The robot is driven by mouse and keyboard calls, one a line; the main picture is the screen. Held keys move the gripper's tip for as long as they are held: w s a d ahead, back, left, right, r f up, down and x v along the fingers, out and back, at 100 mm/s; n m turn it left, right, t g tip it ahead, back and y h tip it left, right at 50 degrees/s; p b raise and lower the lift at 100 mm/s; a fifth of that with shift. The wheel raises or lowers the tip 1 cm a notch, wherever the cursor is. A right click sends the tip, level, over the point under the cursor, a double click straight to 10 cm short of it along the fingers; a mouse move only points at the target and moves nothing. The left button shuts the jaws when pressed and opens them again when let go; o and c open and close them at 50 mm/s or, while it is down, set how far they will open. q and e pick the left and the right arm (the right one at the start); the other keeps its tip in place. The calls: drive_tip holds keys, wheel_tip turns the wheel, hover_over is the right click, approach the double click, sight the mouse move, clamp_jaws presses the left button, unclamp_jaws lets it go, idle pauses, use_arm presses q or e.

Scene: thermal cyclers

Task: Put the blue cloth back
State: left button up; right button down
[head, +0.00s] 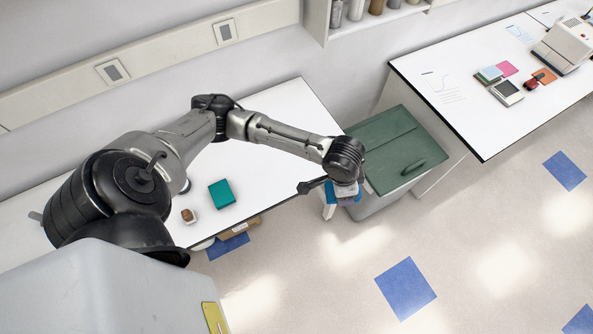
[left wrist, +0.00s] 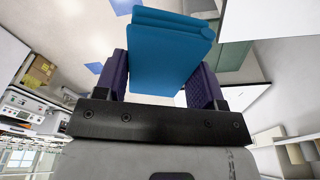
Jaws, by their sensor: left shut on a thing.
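The blue cloth (left wrist: 168,45) is a folded, bright blue pad between the two dark purple fingers of my left gripper (left wrist: 163,75) in the left wrist view. The fingers are shut on its sides, and its far end sticks out past them. In the head view my left gripper (head: 343,197) is at the end of the outstretched arm, past the near table's right end and beside the green-lidded bin. Only a little of the blue cloth (head: 347,189) shows there, partly hidden by the wrist. My right gripper is in neither view.
The near white table (head: 285,110) holds a teal box (head: 221,194) and a small brown item (head: 189,216). The green-lidded bin (head: 385,139) stands between it and another white bench (head: 440,85) with small devices. Open floor (head: 480,230) lies in front.

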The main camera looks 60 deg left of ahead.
use_arm(q)
drive_tip(key=w+a+f+m+b, duration=0.4)
drive_tip(key=a+f+m, duration=0.1)
drive_tip(key=a, duration=0.3)
drive_tip(key=w+a+f+m+g+h+b, duration=0.1)
drive_tip(key=w+a+f+m+b, duration=0.35)
drive_tip(key=a, duration=0.35)
drive_tip(key=w+a+f+m+b, duration=0.35)
drive_tip(key=a+f, duration=0.25)
drive_tip(key=a, duration=0.2)
drive_tip(key=p, duration=0.2)
hover_over(303, 168)
drive_tip(key=shift+m, duration=0.3)
drive_tip(key=f, duration=0.6)
drive_tip(key=shift+s+a+f, duration=0.1)
drive_tip(key=shift+a+f, duration=0.2)
drive_tip(key=shift+f, duration=2.1)
drive_tip(key=shift+f, duration=0.1)
drive_tip(key=o, duration=0.9)
drive_tip(key=shift+c, duration=0.2)
